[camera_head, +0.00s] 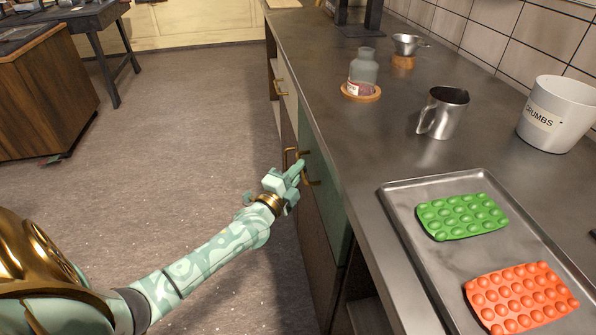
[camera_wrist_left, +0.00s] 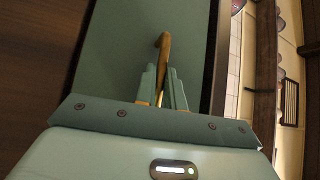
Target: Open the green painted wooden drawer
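The green painted drawer front (camera_head: 327,200) is set in the side of the counter, below the worktop edge. In the head view it looks about flush with the cabinet. My left gripper (camera_head: 297,172) is at its upper part, partly covering the brass handle (camera_head: 313,183). In the left wrist view the green front (camera_wrist_left: 122,45) fills the middle, and the brass handle (camera_wrist_left: 163,48) runs between the two fingers of my left gripper (camera_wrist_left: 162,82). The fingers look closed on it; the exact contact is partly hidden. My right gripper is not in view.
On the worktop are a baking tray (camera_head: 408,215) with green (camera_head: 462,216) and orange (camera_head: 520,298) moulds, a metal jug (camera_head: 445,112), a glass bottle (camera_head: 363,72) and a white crumbs bin (camera_head: 558,113). The floor (camera_head: 190,130) left of the counter is clear.

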